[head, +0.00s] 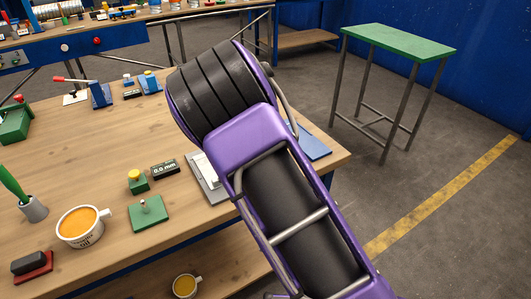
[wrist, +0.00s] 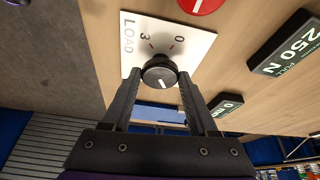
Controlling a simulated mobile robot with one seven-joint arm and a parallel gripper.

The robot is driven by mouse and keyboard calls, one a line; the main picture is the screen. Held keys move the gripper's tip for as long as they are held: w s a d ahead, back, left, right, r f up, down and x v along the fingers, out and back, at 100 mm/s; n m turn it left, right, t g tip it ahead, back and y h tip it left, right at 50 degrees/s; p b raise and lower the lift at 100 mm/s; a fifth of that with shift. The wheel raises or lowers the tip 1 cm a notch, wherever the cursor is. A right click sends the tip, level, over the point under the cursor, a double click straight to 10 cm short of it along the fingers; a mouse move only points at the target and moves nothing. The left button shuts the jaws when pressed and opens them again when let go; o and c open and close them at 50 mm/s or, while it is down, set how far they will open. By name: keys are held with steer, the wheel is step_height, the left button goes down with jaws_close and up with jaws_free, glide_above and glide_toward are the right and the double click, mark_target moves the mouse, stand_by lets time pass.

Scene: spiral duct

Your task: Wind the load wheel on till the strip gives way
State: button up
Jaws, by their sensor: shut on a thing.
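The load wheel (wrist: 160,70) is a black round knob on a white plate (wrist: 200,38) lettered LOAD, with red marks by the figures 3 and 0. A white line on the knob's face points toward the bottom of the wrist view. My gripper (wrist: 158,80) is shut on the knob, one finger on each side. A black display (wrist: 286,42) beside the plate reads 250 N PULL. In the head view my purple arm hides the gripper and the wheel. I cannot make out the strip in either view.
A red disc (wrist: 202,4) lies beside the plate. A green-topped stand (head: 400,42) is on open floor.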

steer(key=o, duration=1.4)
steer(key=shift+c, duration=0.2)
steer(key=p+v, duration=0.1)
steer(key=v, duration=1.6)
steer(key=shift+r, duration=0.2)
